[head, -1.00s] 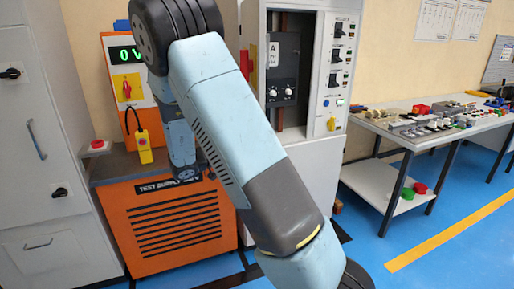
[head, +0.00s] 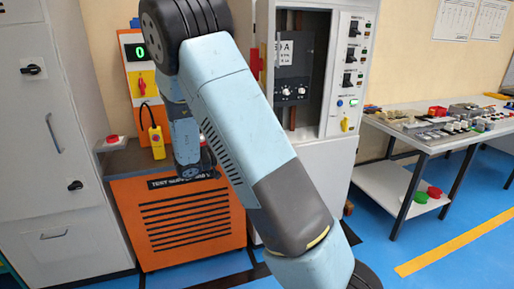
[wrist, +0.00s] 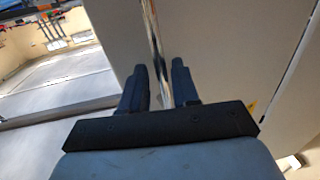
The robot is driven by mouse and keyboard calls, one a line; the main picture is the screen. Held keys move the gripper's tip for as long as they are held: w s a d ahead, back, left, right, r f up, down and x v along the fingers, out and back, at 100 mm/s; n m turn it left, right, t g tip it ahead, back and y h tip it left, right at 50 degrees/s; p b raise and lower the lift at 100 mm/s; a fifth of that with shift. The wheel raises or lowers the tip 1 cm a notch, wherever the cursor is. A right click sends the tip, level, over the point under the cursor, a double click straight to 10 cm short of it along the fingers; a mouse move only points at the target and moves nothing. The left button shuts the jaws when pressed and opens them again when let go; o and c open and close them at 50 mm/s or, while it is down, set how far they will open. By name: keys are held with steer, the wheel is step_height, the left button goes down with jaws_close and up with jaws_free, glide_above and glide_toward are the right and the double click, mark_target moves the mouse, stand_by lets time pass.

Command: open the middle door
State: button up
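A shiny metal bar handle (wrist: 154,40) on a pale grey door panel (wrist: 225,50) runs down between the two dark fingers of my gripper (wrist: 160,82) in the wrist view. One finger is on each side of the bar. The fingers are fairly close together, but I cannot tell whether they press on it. The gripper is outside the head view, where only my arm shows. I cannot tell from the head view which door this handle belongs to.
A grey cabinet (head: 60,150) with handles stands left. An orange test supply unit (head: 185,220) and a switch cabinet (head: 345,110) with an exposed inside stand behind my arm. A bench (head: 440,140) with parts stands right. Blue floor (head: 440,225) is clear at front right.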

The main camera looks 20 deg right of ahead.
steer(key=a, duration=1.2)
steer(key=shift+s, duration=0.25)
steer(key=w+d+r+n+t+y, duration=0.4)
steer(key=w+r+t+y, duration=0.3)
steer(key=w+r+t, duration=0.15)
steer(key=s+a+r+n+t+y, duration=0.4)
steer(key=r+n+y, duration=0.2)
steer(key=r+y, duration=0.4)
steer(key=s+n+g+y, duration=0.3)
steer(key=s+n+y, duration=0.15)
steer(key=s, duration=0.85)
steer(key=s+d+f+n+g+h, duration=0.1)
steer(key=s+d+f+g, duration=0.1)
steer(key=s, duration=0.8)
steer(key=s+d+f+n+g+h, duration=0.2)
steer(key=s+d+g, duration=0.1)
steer(key=s, duration=0.7)
steer(key=shift+d+f, duration=0.25)
steer(key=shift+d, duration=0.35)
